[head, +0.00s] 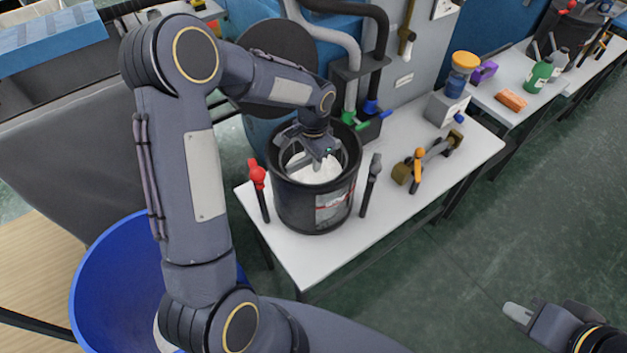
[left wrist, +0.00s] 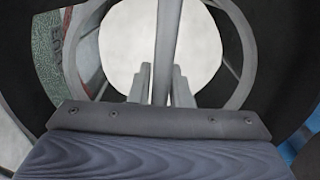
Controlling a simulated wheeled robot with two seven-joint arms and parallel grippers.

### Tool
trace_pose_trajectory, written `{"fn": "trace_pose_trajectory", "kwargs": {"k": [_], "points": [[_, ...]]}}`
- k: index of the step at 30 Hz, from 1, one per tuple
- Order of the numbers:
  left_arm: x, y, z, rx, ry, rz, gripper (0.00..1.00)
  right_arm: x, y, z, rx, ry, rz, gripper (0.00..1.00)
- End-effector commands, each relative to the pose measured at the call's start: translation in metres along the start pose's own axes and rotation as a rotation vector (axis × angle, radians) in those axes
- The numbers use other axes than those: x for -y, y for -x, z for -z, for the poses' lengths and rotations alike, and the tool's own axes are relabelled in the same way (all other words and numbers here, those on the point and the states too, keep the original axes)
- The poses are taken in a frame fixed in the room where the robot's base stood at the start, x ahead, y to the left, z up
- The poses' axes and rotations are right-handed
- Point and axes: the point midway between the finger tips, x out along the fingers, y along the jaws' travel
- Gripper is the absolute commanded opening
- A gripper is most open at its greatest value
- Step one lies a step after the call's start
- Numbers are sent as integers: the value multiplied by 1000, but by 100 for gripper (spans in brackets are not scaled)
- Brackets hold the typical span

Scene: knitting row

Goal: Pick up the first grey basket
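A black bucket (head: 290,208) stands on the white table. A grey basket (head: 350,152) sits inside it, with white material (head: 314,172) in the middle. My left gripper (head: 316,162) points down into the bucket at the basket's top. In the left wrist view its two fingers (left wrist: 160,85) stand close together on either side of a grey bar (left wrist: 168,35) of the basket and appear shut on it. The basket's lower part is hidden by the bucket wall. My right gripper (head: 521,314) is at the lower right, away from the table; its finger opening is unclear.
A red-topped handle (head: 259,185) and a grey-topped one (head: 372,178) flank the bucket. A brown and grey tool (head: 432,160) and a grey box (head: 445,107) are to the right. A blue tub (head: 105,285) is at left. Green floor is clear at right.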

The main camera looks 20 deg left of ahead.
Motion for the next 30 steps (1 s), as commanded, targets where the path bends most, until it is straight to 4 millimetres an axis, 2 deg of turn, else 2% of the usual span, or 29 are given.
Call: {"fn": "trace_pose_trajectory", "kwargs": {"k": [1,3,4,20,26,30], "points": [[0,0,0,0,0,0,10,0,0,0,0,0,0,0],[0,0,0,0,0,0,1,0,0,0,0,0,0,0],[0,0,0,0,0,0,0,0,0,0,0,0,0,0],[0,6,1,-3,0,1,0,0,0,0,0,0,0,0],[1,30,1,-6,1,3,0,0,0,0,0,0,0,0],[1,62,1,-8,1,4,0,0,0,0,0,0,0,0]]}}
